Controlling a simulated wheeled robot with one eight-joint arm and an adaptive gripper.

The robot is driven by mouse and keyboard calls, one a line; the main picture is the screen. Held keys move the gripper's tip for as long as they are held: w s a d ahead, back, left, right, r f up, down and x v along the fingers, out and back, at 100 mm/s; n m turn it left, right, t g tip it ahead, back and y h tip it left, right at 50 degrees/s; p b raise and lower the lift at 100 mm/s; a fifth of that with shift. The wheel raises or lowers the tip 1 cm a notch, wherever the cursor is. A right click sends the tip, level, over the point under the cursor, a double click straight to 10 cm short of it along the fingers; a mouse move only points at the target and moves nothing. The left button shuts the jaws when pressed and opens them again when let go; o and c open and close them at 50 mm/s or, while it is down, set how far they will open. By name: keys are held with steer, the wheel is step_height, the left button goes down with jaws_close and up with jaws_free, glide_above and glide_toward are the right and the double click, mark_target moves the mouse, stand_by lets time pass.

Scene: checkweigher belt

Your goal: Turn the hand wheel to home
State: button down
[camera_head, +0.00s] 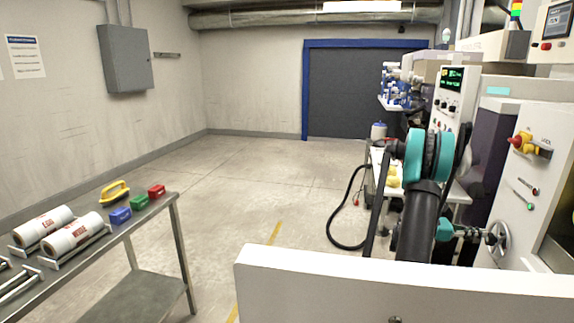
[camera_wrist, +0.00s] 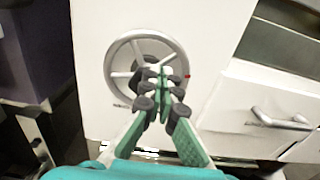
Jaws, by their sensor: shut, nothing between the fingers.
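The hand wheel (camera_wrist: 113,57) is a pale grey spoked ring on a white machine panel in the wrist view. A small red mark shows at its right edge. The head view shows the wheel (camera_head: 503,238) at the lower right, on the side of the white machine. My gripper (camera_wrist: 163,72) has green fingers with dark pads; they are together with nothing held between them. The fingertips are in front of the wheel's hub and right spokes and hide part of them. Whether they touch the wheel I cannot tell. My gripper also shows in the head view (camera_head: 486,235), just left of the wheel.
The white machine (camera_head: 515,190) carries a red-and-yellow switch (camera_head: 522,143) above the wheel. A drawer handle (camera_wrist: 280,119) sticks out right of the wheel in the wrist view. A metal table (camera_head: 150,235) with rolls and coloured blocks stands at the left. The floor between is open.

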mark_target(497, 230)
steer(key=shift+x, duration=1.2)
steer(key=shift+w+d+r, duration=0.15)
steer(key=shift+w+d, duration=0.05)
steer(key=shift+w, duration=0.35)
steer(key=shift+w, duration=0.25)
steer(key=shift+w+d, duration=0.1)
steer(key=shift+w+d+f, duration=0.15)
steer(key=shift+w+f, duration=0.05)
steer(key=shift+w, duration=0.35)
steer(key=shift+r, duration=0.1)
